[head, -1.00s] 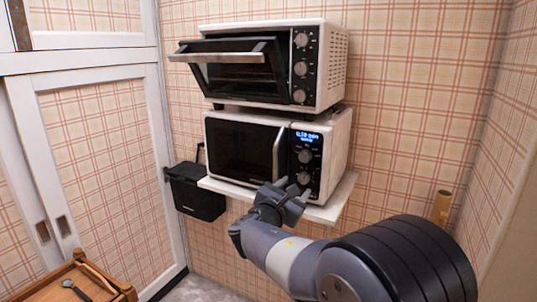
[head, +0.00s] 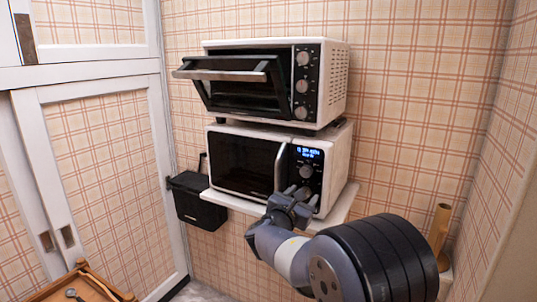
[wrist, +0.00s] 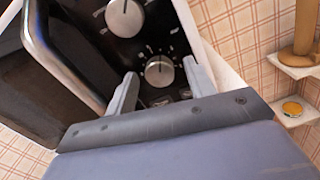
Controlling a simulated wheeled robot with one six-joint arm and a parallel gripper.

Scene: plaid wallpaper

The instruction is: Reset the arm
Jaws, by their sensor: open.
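My gripper (head: 302,194) is in front of the lower right of the microwave (head: 240,160), by its control panel. In the wrist view my gripper (wrist: 157,88) has its two fingers apart with nothing held between them. The lower knob (wrist: 160,71) of the panel shows beyond and between the fingertips. Whether a finger touches the panel cannot be told. The upper knob (wrist: 124,17) is above it. The microwave's door looks closed and its display is lit.
A toaster oven (head: 322,80) with its door tilted partly open sits above the microwave. Both are on a white wall shelf (head: 343,206). A black box (head: 196,203) hangs at left. A wooden tray (head: 90,290) is at lower left. A tan cylinder (head: 439,225) stands at right.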

